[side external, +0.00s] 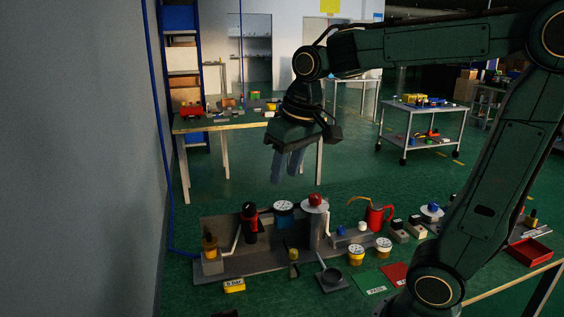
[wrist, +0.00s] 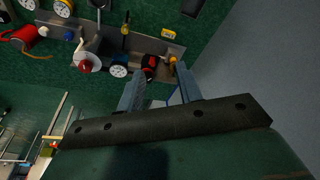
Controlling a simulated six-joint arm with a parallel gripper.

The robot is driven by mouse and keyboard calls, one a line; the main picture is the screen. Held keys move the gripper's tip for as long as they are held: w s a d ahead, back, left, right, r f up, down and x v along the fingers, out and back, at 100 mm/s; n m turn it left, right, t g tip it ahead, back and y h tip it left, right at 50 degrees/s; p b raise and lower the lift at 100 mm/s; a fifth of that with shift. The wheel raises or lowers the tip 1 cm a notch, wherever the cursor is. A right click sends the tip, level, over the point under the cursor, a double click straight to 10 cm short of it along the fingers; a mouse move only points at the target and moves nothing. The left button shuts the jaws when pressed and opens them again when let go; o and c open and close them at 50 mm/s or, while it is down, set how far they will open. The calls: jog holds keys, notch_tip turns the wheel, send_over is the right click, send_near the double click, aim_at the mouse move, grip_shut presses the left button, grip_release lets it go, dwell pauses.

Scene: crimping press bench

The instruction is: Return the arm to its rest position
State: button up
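My gripper (side external: 286,178) hangs in mid-air above the back of the bench, fingers pointing down, clear of everything below. In the wrist view its two blue-grey fingers (wrist: 162,84) stand apart with nothing held between them, so it is open and empty. My arm reaches in from the right, raised and bent. Below is the press on a grey base plate (side external: 235,266), with a red-topped column (side external: 315,200). The red top also shows in the wrist view (wrist: 86,66). A blue gauge (side external: 284,210) and a black-and-red cylinder (side external: 250,220) stand beside it.
A grey wall (side external: 80,150) stands left. Another table (side external: 240,120) and a trolley (side external: 422,108) are behind.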

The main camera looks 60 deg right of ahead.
jog(key=s+a+f+n+t, duration=0.1)
jog(key=s, duration=0.5)
jog(key=s+a+f+n+t, duration=0.1)
jog(key=s+a+f, duration=0.1)
jog(key=s, duration=0.3)
jog(key=shift+s+n+t, duration=0.3)
jog(key=shift+s+t, duration=0.05)
jog(key=shift+t, duration=0.05)
jog(key=shift+a, duration=0.1)
dwell(0.3)
